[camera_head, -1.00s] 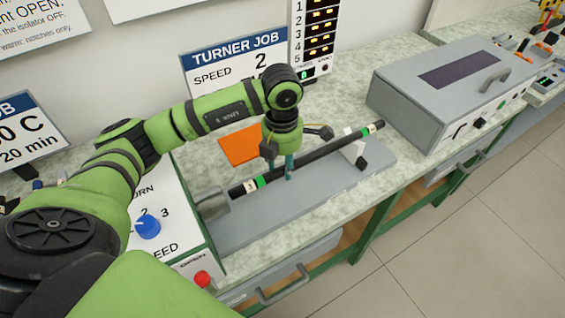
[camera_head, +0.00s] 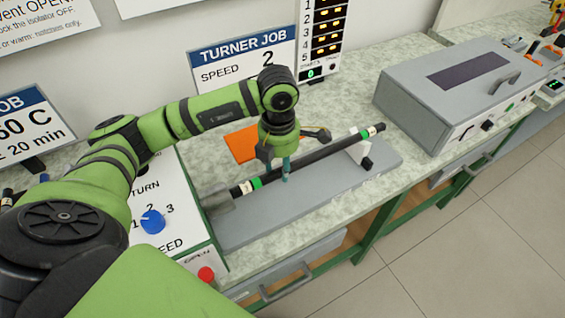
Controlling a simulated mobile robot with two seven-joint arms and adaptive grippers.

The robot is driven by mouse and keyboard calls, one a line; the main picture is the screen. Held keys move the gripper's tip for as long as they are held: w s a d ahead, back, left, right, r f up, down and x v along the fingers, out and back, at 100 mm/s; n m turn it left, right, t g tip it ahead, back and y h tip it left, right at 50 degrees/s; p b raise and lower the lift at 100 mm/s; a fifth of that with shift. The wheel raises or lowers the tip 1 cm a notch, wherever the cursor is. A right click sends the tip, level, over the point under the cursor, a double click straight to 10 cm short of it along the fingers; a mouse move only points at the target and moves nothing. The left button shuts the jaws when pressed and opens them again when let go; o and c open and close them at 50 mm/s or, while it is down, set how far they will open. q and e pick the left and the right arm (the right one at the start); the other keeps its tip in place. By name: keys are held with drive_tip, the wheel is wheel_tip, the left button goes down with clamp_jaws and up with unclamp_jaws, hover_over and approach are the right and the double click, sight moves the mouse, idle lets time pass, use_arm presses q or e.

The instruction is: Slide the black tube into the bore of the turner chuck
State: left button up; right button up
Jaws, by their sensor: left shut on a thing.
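The black tube (camera_head: 322,151) has green and white bands near both ends and lies slanted above the grey turner bed. My left gripper (camera_head: 285,172) points down and is shut on the tube, nearer its left end. The tube's left end is at the grey turner chuck (camera_head: 219,204), in line with it. The bore is hidden, so I cannot tell how far the end is inside. The tube's right part passes over a white support (camera_head: 362,150). My right gripper is not in view.
The turner's control box (camera_head: 165,210) has a blue knob (camera_head: 152,221) and a red button (camera_head: 206,274). An orange sheet (camera_head: 241,144) lies behind the tube. A grey lidded box (camera_head: 455,92) stands at right. The grey bed (camera_head: 300,200) is clear in front of the tube.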

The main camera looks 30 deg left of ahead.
use_arm(q)
drive_tip(key=shift+s+a, duration=0.45)
drive_tip(key=shift+s, duration=0.3)
drive_tip(key=shift+s+a, duration=0.4)
drive_tip(key=shift+s, duration=0.3)
drive_tip(key=o, duration=1.2)
drive_tip(key=shift+o, duration=0.2)
drive_tip(key=shift+r, duration=0.1)
wheel_tip(320, 180, up, 12)
